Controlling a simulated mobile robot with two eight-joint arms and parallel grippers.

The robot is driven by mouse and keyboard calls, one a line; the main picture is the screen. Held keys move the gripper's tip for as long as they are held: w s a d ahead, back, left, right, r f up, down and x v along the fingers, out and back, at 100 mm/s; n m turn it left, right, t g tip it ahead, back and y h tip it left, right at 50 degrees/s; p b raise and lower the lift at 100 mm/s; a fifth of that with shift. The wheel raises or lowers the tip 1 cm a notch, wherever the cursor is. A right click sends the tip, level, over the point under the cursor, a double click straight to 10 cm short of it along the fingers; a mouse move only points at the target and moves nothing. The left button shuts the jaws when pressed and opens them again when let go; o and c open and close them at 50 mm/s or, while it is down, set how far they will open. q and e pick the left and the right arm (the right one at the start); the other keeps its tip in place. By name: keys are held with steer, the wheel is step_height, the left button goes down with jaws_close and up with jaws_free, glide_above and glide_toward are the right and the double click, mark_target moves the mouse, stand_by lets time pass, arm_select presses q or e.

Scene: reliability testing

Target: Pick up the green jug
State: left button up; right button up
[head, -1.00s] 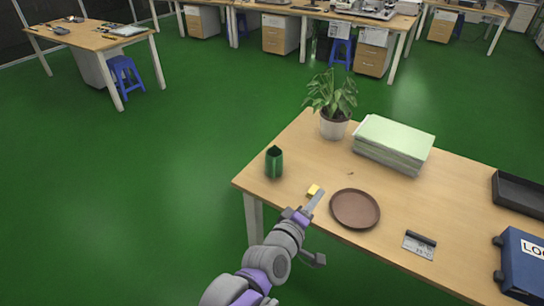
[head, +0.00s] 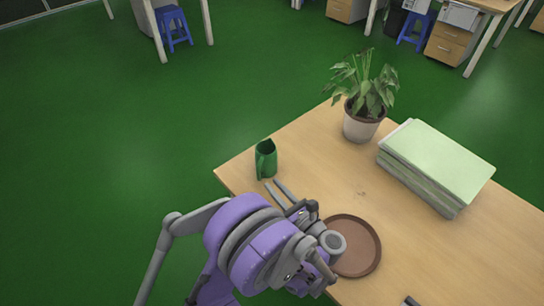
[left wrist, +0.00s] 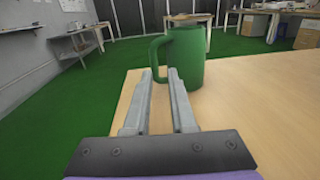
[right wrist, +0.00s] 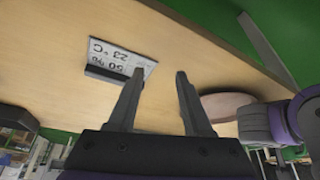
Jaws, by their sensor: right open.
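The green jug (head: 265,160) stands upright near the table's left corner. In the left wrist view the jug (left wrist: 190,52) is straight ahead, its handle (left wrist: 156,58) on the left side. My left gripper (head: 277,187) is open and empty, low over the table on the near side of the jug. In the left wrist view its fingertips (left wrist: 160,73) point at the handle, which shows just beyond them; I cannot tell if they touch. My right gripper (right wrist: 160,73) is open and empty in the right wrist view, near the table.
A potted plant (head: 362,122) and a stack of pale green papers (head: 440,160) stand behind and right of the jug. A brown round plate (head: 362,255) lies beside my left arm. In the right wrist view a display card (right wrist: 120,60) shows. The table's left edge is close to the jug.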

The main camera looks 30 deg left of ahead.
mark_target(259, 176)
arm_select(q)
steer(key=shift+a+f+n+g, duration=0.15)
steer(key=shift+f+n+g, duration=0.15)
steer(key=shift+f+g, duration=0.1)
steer(key=x, duration=0.4)
steer(key=shift+s+a+r, duration=0.15)
steer(key=shift+s+a, duration=0.05)
steer(key=shift+a, duration=0.3)
steer(key=x, duration=0.5)
steer(key=shift+w+a+r, duration=0.15)
steer(key=shift+w+a, duration=0.15)
jaws_close()
stand_by(0.3)
